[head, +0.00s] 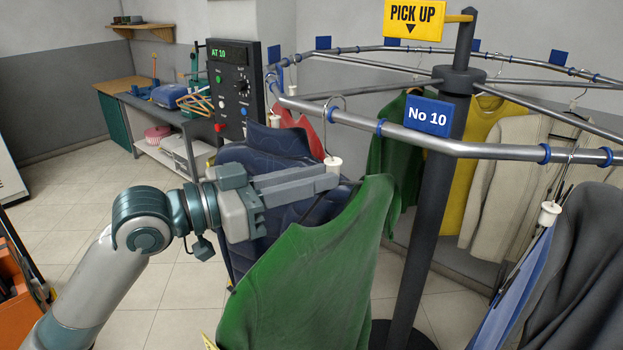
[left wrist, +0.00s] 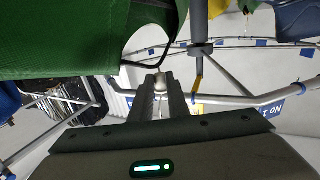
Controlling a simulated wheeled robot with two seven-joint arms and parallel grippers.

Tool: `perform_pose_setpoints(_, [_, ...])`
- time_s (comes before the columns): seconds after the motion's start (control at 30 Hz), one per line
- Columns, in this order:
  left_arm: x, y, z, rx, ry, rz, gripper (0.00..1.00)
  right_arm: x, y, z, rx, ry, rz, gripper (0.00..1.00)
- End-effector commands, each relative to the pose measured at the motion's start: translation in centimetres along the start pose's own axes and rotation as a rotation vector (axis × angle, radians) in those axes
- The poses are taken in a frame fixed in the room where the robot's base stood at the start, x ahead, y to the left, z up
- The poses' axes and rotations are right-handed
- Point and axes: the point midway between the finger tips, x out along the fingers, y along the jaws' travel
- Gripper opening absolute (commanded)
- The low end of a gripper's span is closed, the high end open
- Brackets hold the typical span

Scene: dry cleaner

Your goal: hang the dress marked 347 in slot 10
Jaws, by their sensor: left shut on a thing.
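A green dress (head: 315,270) hangs from a hanger with a white collar (head: 333,163); it also shows upside down in the left wrist view (left wrist: 80,40). My left gripper (head: 325,180) is shut on the hanger's collar, just below the front rail. The metal hook rises from the collar to the height of the rail (head: 480,149), left of the blue No 10 sign (head: 428,116). I cannot tell whether the hook rests on the rail. A yellow tag (head: 208,342) shows at the dress's lower left; its number is not readable. My right gripper is not in view.
A control box (head: 233,90) reading "AT 10" stands left of the carousel. Dark blue garments (head: 265,150) hang behind my gripper, and a grey garment (head: 580,270) hangs at the right. The central post (head: 430,220) stands behind the dress. Blue rings (head: 545,153) divide the rail.

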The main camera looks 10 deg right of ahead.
Motion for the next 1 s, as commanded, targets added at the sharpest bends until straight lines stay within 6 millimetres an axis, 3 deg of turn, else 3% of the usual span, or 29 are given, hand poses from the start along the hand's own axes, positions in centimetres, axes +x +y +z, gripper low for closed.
perform_pose_setpoints(1.0, [3.1,-1.3,-0.1,0.001,0.002,0.000,0.00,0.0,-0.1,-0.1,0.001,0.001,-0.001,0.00])
